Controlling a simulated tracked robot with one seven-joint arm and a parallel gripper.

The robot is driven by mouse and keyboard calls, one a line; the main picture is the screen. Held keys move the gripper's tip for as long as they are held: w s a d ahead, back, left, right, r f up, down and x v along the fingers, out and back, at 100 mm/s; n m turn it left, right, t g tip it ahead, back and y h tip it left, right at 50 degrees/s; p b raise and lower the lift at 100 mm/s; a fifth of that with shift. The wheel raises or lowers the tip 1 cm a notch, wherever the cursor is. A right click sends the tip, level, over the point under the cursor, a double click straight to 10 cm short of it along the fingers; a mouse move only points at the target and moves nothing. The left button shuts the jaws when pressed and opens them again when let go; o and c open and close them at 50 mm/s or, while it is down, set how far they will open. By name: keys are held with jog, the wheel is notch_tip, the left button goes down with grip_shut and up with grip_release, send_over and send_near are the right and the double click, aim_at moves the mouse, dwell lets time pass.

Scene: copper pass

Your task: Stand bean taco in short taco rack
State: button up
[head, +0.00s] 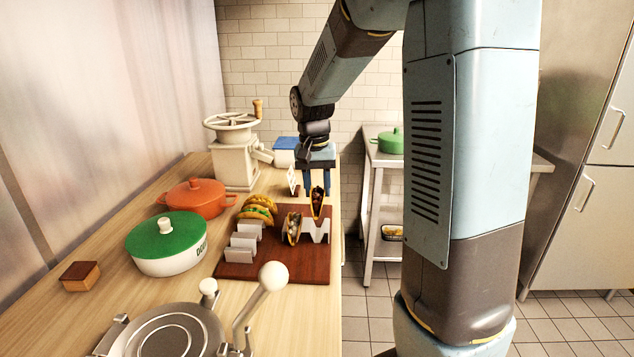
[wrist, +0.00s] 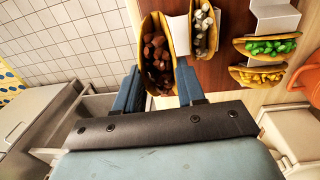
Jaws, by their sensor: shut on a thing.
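The bean taco (head: 317,203), a yellow shell with dark brown filling, is upright between the fingers of my gripper (head: 315,184). In the wrist view the bean taco (wrist: 157,50) sits between the two blue fingers of my gripper (wrist: 160,75), which is shut on it. The short taco rack (head: 318,233), pale and wavy, stands on the right of the brown board. A taco with whitish filling (head: 292,228) stands at its left part. The bean taco is over the rack's right part; I cannot tell whether its bottom touches the rack.
A longer pale rack (head: 243,247) stands left on the board (head: 283,268), with yellow and green-filled tacos (head: 258,208) at its back. An orange pot (head: 196,197), a green-lidded pot (head: 168,243), a cream grinder (head: 235,163) and a small brown box (head: 80,276) stand on the counter.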

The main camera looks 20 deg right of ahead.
jog(key=shift+f, duration=4)
jog(key=o, duration=1.2)
jog(key=shift+c, duration=0.2)
jog(key=shift+r, duration=0.1)
jog(key=r, duration=0.9)
jog(key=a+r, duration=0.1)
jog(key=r, duration=0.3)
jog(key=shift+w+r, duration=0.2)
jog(key=shift+r, duration=0.05)
jog(key=shift+s, duration=0.1)
